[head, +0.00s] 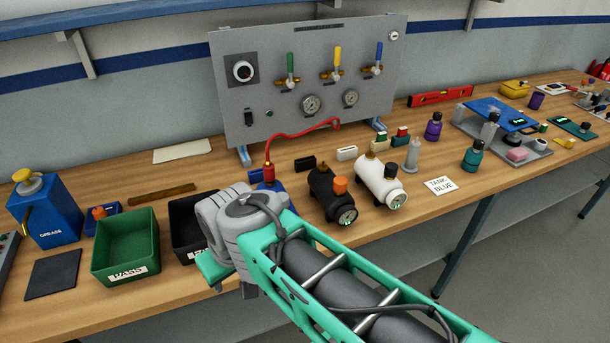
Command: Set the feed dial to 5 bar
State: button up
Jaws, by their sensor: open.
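A grey upright panel (318,75) stands at the back of the workbench. At its upper left is a round dial (243,72) with a dark knob on a light face; its setting is too small to read. A left gauge (311,104) and a right gauge (350,98) sit lower on the panel, their readings not legible. My arm reaches in from the lower right and its grey joint is over the front of the bench, well below and in front of the panel. My gripper is not visible; the arm hides that area.
Green, yellow and blue valve handles (336,56) are on the panel. A red hose (300,133) runs from the panel down to the bench. A black cylinder (330,193) and a white cylinder (380,182) stand in front. A green bin (126,246) is at the left.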

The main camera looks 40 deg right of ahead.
aim_at(243, 71)
jog(key=z, duration=1.65)
jog(key=k, duration=0.75)
jog(key=u, duration=0.95)
jog(key=i, duration=1)
jog(key=k, duration=0.5)
